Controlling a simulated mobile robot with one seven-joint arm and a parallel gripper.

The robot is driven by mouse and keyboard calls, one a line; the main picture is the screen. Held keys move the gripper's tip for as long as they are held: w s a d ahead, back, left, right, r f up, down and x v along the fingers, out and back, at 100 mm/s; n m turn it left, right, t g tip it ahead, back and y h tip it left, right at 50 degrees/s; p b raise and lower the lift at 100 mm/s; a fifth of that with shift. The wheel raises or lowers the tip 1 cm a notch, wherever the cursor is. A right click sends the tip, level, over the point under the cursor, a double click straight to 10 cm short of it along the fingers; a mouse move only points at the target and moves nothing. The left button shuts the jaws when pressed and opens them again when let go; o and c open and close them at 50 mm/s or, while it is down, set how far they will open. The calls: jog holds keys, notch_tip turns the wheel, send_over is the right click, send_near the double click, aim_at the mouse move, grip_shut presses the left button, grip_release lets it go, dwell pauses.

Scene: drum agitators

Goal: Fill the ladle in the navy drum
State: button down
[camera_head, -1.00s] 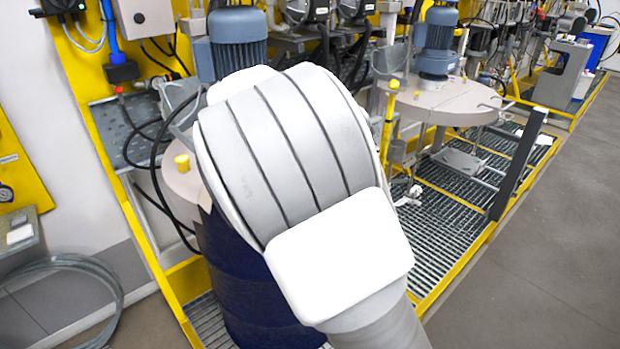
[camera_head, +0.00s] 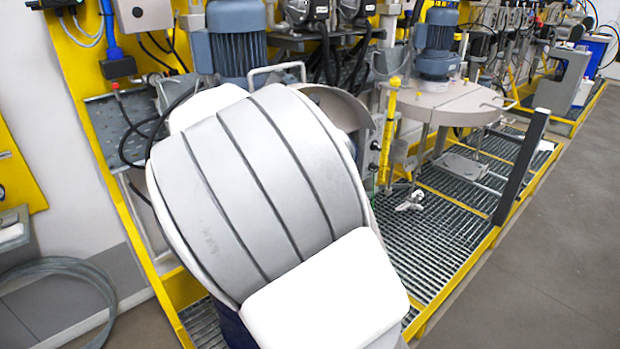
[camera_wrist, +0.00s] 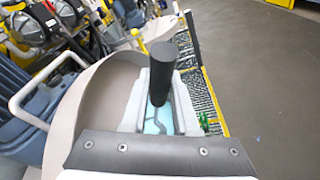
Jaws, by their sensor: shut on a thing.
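The navy drum (camera_head: 232,330) stands at the lower middle of the head view, mostly hidden behind my arm. A blue-grey motor (camera_head: 236,40) rises above it. My gripper is hidden behind my arm in the head view. In the wrist view my gripper (camera_wrist: 160,105) is shut on a black cylindrical handle, taken as the ladle's (camera_wrist: 163,72). The ladle's bowl cannot be made out. A pale blue patch with a dark curved line shows between the fingers; I cannot tell what it is. A beige lid part (camera_wrist: 100,100) with a white bar handle (camera_wrist: 40,92) lies left of the gripper.
A second drum lid (camera_head: 450,103) with its own motor (camera_head: 437,45) stands to the right. A yellow post (camera_head: 388,130) stands between the stations. The grating (camera_head: 440,240) and the grey floor (camera_head: 540,270) are largely open on the right.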

jog(key=shift+s+a+f+t+h+b, duration=0.25)
jog(key=shift+s+a+b, duration=0.35)
jog(key=shift+b, duration=0.2)
jog(key=shift+s+a+f+t+h+b, duration=0.15)
jog(key=shift+s+a+t+b, duration=0.1)
jog(key=shift+s+a+b, duration=0.4)
jog(key=shift+w+d, duration=0.1)
jog(key=d+p, duration=0.1)
jog(key=w+r+p, duration=0.1)
jog(key=p, duration=0.1)
jog(key=shift+w+d+g+y, duration=0.3)
jog(key=shift+d, duration=0.05)
jog(key=w+d+p, duration=0.1)
jog(key=p, duration=0.1)
jog(key=w+d+r+g+y+p, duration=0.1)
jog(key=p, duration=0.2)
jog(key=w+d+g+p, duration=0.1)
jog(key=p, duration=0.1)
jog(key=shift+w+d+r+y, duration=0.15)
jog(key=shift+w+d+y, duration=0.15)
jog(key=shift+w, duration=0.1)
dwell(0.4)
jog(key=shift+r+p, duration=0.1)
jog(key=shift+p, duration=0.2)
dwell(0.4)
